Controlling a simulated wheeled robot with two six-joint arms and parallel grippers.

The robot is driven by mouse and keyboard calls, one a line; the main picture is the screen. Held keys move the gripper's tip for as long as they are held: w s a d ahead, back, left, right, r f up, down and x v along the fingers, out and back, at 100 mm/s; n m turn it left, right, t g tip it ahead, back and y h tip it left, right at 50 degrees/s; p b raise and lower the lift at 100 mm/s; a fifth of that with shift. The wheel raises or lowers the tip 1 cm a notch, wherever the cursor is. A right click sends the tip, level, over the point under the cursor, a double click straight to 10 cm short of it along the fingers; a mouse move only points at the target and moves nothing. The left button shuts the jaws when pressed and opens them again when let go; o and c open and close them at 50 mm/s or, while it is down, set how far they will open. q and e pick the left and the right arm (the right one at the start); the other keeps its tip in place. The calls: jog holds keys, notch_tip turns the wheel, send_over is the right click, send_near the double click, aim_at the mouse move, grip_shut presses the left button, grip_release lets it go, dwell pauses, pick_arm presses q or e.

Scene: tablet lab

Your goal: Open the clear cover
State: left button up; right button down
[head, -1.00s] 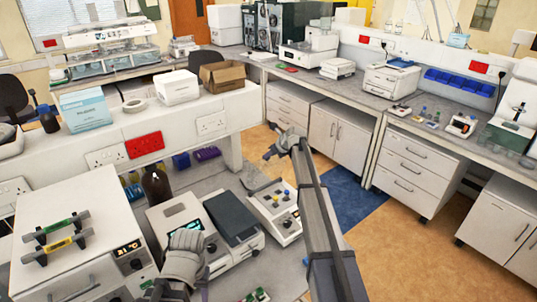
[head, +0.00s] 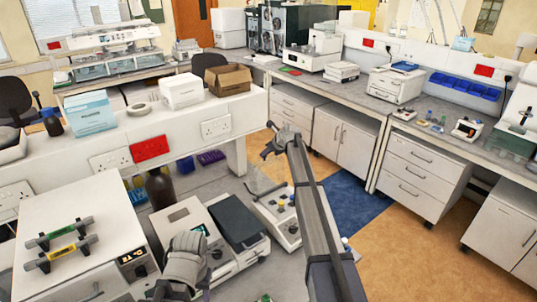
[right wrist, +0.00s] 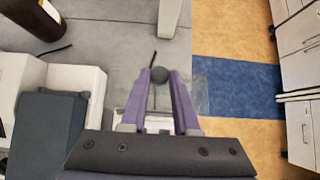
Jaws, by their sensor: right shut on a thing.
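My right gripper (head: 268,153) hangs in the middle of the head view, above the bench and the white device with knobs (head: 284,216). A see-through panel, which looks like the clear cover (right wrist: 194,96), shows beside and under the fingers. I cannot tell how far it is raised, and it is too faint to make out in the head view. My left gripper (head: 182,288) is low at the bottom of the head view, its fingertips unclear.
A device with a dark grey lid (head: 237,222) stands left of the right gripper; the lid also shows in the right wrist view (right wrist: 48,125). A brown bottle (head: 160,188) stands behind it. Open floor lies right.

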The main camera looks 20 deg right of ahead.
jog(key=shift+w+a+r, duration=0.15)
jog(key=shift+w+a, duration=0.1)
jog(key=shift+w, duration=0.3)
jog(key=c, duration=1)
grip_release()
jog(key=shift+a, duration=0.1)
jog(key=shift+o, duration=1.4)
jog(key=shift+w+a+f, duration=0.1)
jog(key=shift+w+f, duration=0.25)
jog(key=shift+o, duration=0.6)
jog(key=shift+s, duration=0.1)
jog(key=shift+s+d+r, duration=0.2)
jog(key=shift+s, duration=0.1)
jog(key=shift+s+d+r+p, duration=0.1)
jog(key=shift+s+r+p, duration=0.1)
jog(key=shift+p, duration=0.15)
pick_arm(q)
notch_tip(320, 180, up, 6)
jog(key=p, duration=0.5)
jog(key=shift+w+f, duration=0.15)
jog(key=shift+f, duration=0.05)
pick_arm(e)
jog(key=v, duration=0.7)
jog(key=shift+s, duration=0.1)
